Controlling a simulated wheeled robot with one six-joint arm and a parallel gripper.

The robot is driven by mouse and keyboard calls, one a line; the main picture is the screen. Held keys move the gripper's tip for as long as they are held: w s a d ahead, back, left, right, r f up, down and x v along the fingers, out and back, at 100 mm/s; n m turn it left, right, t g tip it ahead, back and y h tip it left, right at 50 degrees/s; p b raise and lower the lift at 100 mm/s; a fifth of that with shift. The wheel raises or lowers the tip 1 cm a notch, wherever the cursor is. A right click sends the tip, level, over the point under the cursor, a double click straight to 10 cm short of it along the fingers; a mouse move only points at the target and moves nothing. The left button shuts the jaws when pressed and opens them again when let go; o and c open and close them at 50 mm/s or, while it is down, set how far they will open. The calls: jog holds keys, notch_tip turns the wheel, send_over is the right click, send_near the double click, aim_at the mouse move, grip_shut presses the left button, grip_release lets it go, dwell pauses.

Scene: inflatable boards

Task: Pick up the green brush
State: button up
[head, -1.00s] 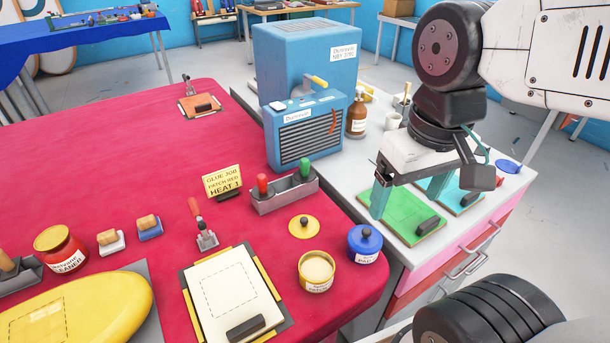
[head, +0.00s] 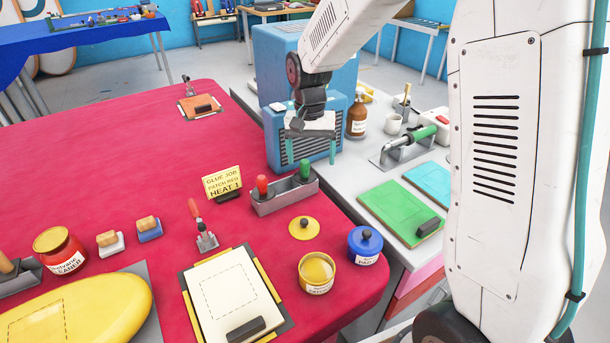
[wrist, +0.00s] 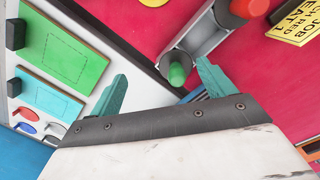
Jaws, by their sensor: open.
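The green brush (head: 305,169) stands handle-up in a grey tray (head: 277,202) near the right edge of the red table, with its lower part hidden in the tray. The green handle also shows end-on in the wrist view (wrist: 178,75), between my fingertips in the picture and closer to the right one. My gripper (head: 311,154) is open and empty, pointing down above the tray's far end. Its teal fingers also show in the wrist view (wrist: 163,78). I cannot tell how far the fingers are above the handle.
A red-handled brush (head: 262,186) shares the tray. A blue machine (head: 270,140) stands close behind my gripper. A yellow sign (head: 222,183) and a yellow lid (head: 304,229) are nearby. A green-handled tool (head: 425,133) rests on the white counter (head: 362,170).

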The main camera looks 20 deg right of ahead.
aim_at(305, 161)
jog(key=w, duration=0.1)
jog(key=w+r+m, duration=0.1)
jog(key=shift+w+a+t, duration=0.1)
jog(key=shift+w+t, duration=0.25)
jog(key=shift+t, duration=0.05)
jog(key=shift+m, duration=0.3)
jog(key=f, duration=0.7)
jog(key=shift+w+a+f, duration=0.15)
jog(key=shift+w+f, duration=0.05)
jog(key=shift+f, duration=0.2)
jog(key=c, duration=1.1)
jog(key=shift+c, duration=0.2)
notch_tip(305, 161, up, 10)
jog(key=shift+r, duration=0.1)
jog(key=o, duration=0.4)
jog(key=shift+c, duration=1.1)
